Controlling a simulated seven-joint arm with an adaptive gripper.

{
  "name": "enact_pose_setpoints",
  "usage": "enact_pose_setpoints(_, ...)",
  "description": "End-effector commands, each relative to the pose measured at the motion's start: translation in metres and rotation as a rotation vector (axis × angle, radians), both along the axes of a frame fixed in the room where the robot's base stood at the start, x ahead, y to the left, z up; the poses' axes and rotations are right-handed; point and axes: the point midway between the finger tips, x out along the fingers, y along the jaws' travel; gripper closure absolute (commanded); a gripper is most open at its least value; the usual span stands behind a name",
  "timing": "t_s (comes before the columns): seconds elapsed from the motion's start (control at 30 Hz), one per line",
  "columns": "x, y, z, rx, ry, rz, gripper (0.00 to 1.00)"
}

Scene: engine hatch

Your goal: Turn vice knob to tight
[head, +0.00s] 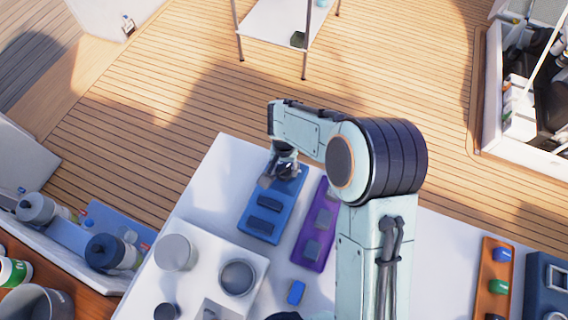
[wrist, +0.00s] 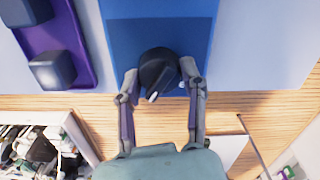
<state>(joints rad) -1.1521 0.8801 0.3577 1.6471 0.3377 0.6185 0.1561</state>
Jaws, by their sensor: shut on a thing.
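A round black knob (wrist: 158,72) with a white pointer mark sits on a blue board (wrist: 160,24) in the wrist view. The white mark points down and to the left in that view. My gripper (wrist: 163,82) is shut on the knob, with one finger on each side of it. In the head view, my gripper (head: 284,166) is at the far end of the blue board (head: 286,213), and it largely hides the knob there. No label for tight can be read.
A purple board (head: 308,262) with grey blocks lies right beside the blue board. Grey cylinders (head: 175,252) stand front left. An orange board (head: 495,284) lies at right.

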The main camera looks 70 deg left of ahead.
Motion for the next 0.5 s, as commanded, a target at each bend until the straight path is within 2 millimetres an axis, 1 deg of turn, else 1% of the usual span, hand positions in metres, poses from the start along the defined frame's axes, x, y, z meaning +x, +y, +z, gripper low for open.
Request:
enact_pose_setpoints(0.23, -0.0003, -0.0007, -0.0014, -0.003, 0.002, -0.107, 0.96)
enact_pose_setpoints(0.5, -0.0002, -0.0008, -0.0014, -0.003, 0.001, -0.149, 0.96)
